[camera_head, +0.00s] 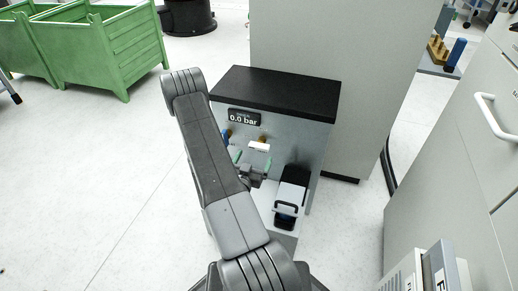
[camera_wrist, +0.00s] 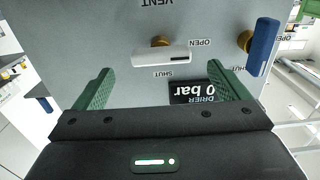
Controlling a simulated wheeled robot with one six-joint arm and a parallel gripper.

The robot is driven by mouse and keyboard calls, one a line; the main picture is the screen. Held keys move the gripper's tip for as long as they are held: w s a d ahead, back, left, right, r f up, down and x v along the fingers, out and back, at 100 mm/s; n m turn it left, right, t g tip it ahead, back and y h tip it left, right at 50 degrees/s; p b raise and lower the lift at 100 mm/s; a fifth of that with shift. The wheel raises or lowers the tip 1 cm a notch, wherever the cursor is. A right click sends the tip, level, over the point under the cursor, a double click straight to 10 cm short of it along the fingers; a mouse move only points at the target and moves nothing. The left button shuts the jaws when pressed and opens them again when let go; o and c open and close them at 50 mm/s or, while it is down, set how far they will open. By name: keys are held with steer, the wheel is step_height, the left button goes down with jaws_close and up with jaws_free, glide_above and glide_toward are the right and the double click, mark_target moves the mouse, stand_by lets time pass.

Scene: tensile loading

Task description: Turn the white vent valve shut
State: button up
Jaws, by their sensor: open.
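The white vent valve handle (camera_wrist: 163,57) lies level across its brass stem (camera_wrist: 160,41) on the grey panel, which appears upside down in the wrist view. Its dark-striped end is on the side of the OPEN label; the SHUT label is on the side nearer my gripper. The handle also shows in the head view (camera_head: 259,147), below the display. My gripper (camera_wrist: 160,76) is open and empty, its two green fingers spread to either side of the handle's width. The fingertips look short of the handle, with no contact visible. In the head view my gripper (camera_head: 253,162) is just below it.
A blue valve handle (camera_wrist: 262,48) stands crosswise to the white one, near one finger. The display (camera_head: 243,118) reads 0.0 bar. A black-and-white device (camera_head: 292,187) sits at the cabinet's right, beside my gripper. Grey drawers (camera_head: 465,150) stand right; green crates (camera_head: 105,47) stand far left.

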mark_target(258, 149)
steer(key=x, duration=0.6)
steer(key=shift+w+b, duration=0.4)
steer(key=shift+c, duration=0.4)
steer(key=c, duration=0.9)
